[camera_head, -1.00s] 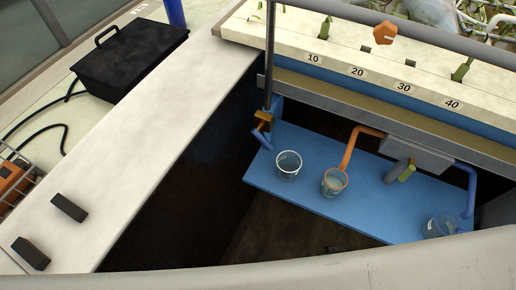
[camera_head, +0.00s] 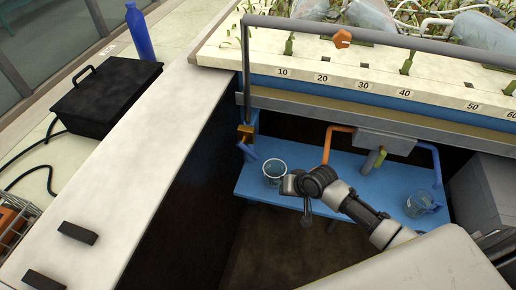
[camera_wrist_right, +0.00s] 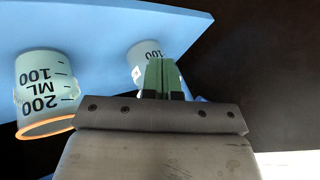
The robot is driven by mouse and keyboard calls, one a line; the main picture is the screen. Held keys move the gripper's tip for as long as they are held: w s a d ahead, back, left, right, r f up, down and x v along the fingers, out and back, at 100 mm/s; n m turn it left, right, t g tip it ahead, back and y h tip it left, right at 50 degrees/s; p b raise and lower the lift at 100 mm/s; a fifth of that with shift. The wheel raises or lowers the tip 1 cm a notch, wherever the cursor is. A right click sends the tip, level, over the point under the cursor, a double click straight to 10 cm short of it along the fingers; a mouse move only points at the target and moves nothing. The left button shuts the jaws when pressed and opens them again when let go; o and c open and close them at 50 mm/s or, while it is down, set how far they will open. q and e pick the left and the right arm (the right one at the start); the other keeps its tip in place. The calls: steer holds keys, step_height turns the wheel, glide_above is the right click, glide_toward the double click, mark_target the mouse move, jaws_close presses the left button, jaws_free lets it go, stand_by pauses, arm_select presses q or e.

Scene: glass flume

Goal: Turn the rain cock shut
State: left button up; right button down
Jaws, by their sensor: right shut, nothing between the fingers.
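I take the orange knob (camera_head: 342,39) on the grey overhead pipe to be the rain cock; no label shows. A small pale mark is on its face, and I cannot tell whether it stands open or shut. My right gripper (camera_head: 286,185) is far below it, beside the clear beaker (camera_head: 275,172) on the blue shelf. My left gripper is out of view.
The planted flume bed (camera_head: 372,87) with number labels lies under the pipe (camera_head: 420,45). The blue shelf (camera_head: 250,185) also holds another beaker (camera_head: 419,204) at the right. A white ledge (camera_head: 130,150) runs along the left.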

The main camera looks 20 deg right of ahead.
steer(key=w+d+r+m+t+y, duration=0.15)
steer(key=w+r, duration=0.25)
steer(key=r, duration=0.4)
steer(key=w+d+r+m+g+y, duration=0.1)
steer(key=w+d+r+m, duration=0.2)
steer(key=r, duration=0.5)
steer(key=s+a+p+x, duration=0.1)
steer(key=a+x, duration=0.1)
steer(key=x, duration=1.1)
steer(key=shift+w+a+r+t+h, duration=0.1)
steer(key=shift+w+a+t+h, duration=0.05)
steer(key=shift+a+t+h, duration=0.1)
